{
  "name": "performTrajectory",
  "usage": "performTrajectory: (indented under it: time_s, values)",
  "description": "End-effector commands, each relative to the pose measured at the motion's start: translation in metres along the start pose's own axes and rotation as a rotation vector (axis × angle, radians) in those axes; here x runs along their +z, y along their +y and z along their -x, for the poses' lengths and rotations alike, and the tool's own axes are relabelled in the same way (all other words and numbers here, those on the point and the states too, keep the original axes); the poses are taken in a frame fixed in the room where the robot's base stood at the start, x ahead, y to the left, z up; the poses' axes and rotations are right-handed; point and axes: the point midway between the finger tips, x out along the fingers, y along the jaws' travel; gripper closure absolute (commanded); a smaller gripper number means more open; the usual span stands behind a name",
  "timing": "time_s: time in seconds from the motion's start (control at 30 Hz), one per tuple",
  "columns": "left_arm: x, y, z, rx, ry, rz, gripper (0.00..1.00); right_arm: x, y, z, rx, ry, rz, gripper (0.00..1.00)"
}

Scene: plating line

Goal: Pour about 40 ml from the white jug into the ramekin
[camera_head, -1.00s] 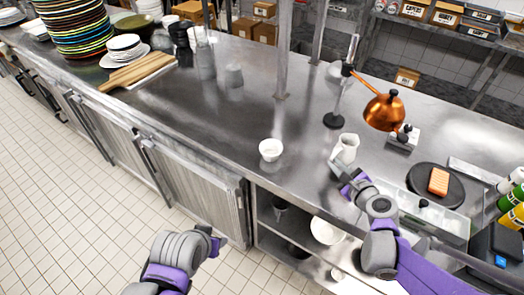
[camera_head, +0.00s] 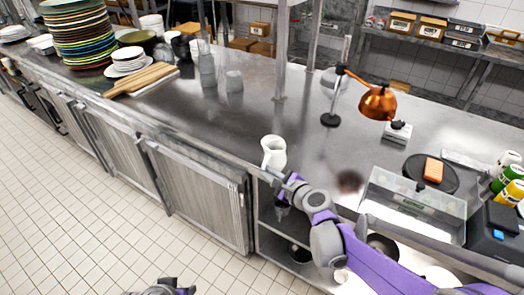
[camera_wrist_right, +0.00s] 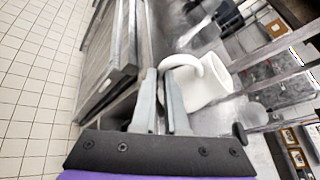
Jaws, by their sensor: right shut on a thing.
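The white jug (camera_head: 274,153) is over the front edge of the steel counter in the head view. It looks close to upright; a slight tilt is hard to judge. My right gripper (camera_head: 268,177) is at its near side. In the right wrist view the fingers (camera_wrist_right: 164,98) are shut at the handle of the jug (camera_wrist_right: 208,86). I cannot make out the ramekin now; the jug covers the area where it stood. My left gripper (camera_head: 178,290) is only partly in view at the bottom edge, away from the counter, and its jaws are unclear.
A copper lamp (camera_head: 379,103) and a clear-lidded container (camera_head: 414,202) stand to the right. A black round board (camera_head: 413,167) holds an orange block (camera_head: 433,170). Stacked plates (camera_head: 78,35) and a wooden board (camera_head: 140,79) are at left.

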Motion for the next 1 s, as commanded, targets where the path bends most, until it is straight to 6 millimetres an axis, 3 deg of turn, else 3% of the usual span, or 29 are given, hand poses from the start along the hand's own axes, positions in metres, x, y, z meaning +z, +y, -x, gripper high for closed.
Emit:
performTrajectory:
  time_s: [0.1, 0.3, 0.67, 1.0]
  values:
    - [0.008, 0.000, -0.010, 0.000, -0.006, 0.000, 0.50, 0.015, 0.017, -0.014, 0.031, -0.028, 0.019, 1.00]
    - [0.012, 0.000, -0.015, 0.000, -0.008, 0.000, 0.50, 0.030, 0.027, -0.024, 0.055, -0.052, 0.035, 1.00]
    - [0.012, 0.000, -0.015, 0.000, -0.008, 0.000, 0.50, 0.033, 0.027, -0.024, 0.059, -0.055, 0.037, 1.00]
    - [0.005, 0.000, -0.006, 0.000, -0.004, 0.000, 0.50, 0.035, 0.015, -0.014, 0.113, -0.037, -0.043, 1.00]
